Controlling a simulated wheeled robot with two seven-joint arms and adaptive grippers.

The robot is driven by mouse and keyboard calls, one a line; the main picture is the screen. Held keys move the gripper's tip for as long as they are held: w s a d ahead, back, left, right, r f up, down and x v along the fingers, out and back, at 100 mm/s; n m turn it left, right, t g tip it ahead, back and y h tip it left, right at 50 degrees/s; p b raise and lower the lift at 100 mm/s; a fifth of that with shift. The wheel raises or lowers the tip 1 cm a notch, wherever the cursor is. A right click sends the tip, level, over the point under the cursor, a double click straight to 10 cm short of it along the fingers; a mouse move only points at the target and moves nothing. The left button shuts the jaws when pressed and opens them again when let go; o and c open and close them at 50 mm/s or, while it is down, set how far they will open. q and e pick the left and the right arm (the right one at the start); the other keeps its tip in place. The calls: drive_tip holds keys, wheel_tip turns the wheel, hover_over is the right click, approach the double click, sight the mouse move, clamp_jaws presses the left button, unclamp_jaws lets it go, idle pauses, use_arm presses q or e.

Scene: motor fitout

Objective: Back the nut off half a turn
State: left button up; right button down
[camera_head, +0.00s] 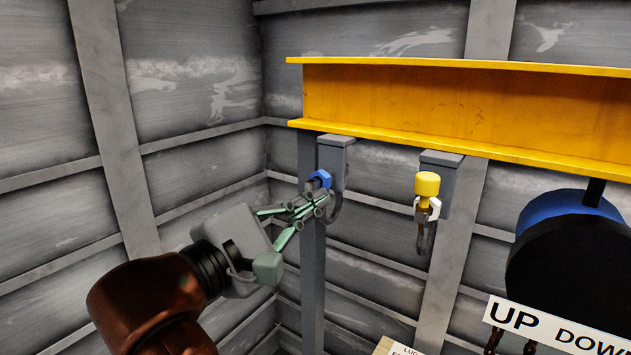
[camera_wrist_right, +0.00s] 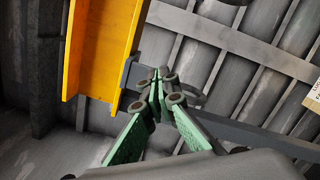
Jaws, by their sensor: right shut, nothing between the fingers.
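A blue hex nut (camera_head: 319,180) sits on a grey bracket (camera_head: 333,150) under the left end of the yellow beam. My right gripper (camera_head: 318,201) has its green fingers shut with nothing between them. Its fingertips are just below the blue nut in the head view; I cannot tell whether they touch it. In the right wrist view the shut fingertips (camera_wrist_right: 158,78) point toward the grey bracket, and the nut is hidden. My left gripper is in neither view.
A yellow beam (camera_head: 440,105) runs overhead. A second bracket carries a yellow knob (camera_head: 427,184) with a white collar and a hook. A blue and black round drum (camera_head: 570,240) hangs at the right above an UP/DOWN sign (camera_head: 545,332). A grey post (camera_head: 312,270) stands below the nut.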

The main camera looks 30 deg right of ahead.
sight(319, 174)
drive_tip(key=shift+t+y, duration=0.6)
drive_tip(key=shift+t, duration=0.2)
drive_tip(key=shift+w+p+x, duration=0.2)
drive_tip(key=shift+x, duration=1.25)
drive_tip(key=shift+w+p+x, duration=0.15)
drive_tip(key=shift+w+x, duration=0.05)
drive_tip(key=shift+x, duration=1.25)
drive_tip(key=shift+a, duration=0.1)
drive_tip(key=shift+w+a+n, duration=0.15)
drive_tip(key=shift+n, duration=0.15)
drive_tip(key=shift+w+r, duration=0.15)
drive_tip(key=shift+r, duration=0.1)
drive_tip(key=shift+w+a+r, duration=0.15)
drive_tip(key=shift+r, duration=0.3)
drive_tip(key=shift+w+a+r+p, duration=0.1)
drive_tip(key=shift+w+r+p, duration=0.25)
drive_tip(key=shift+r+p, duration=0.05)
drive_tip(key=shift+r, duration=0.3)
drive_tip(key=shift+s+a, duration=0.1)
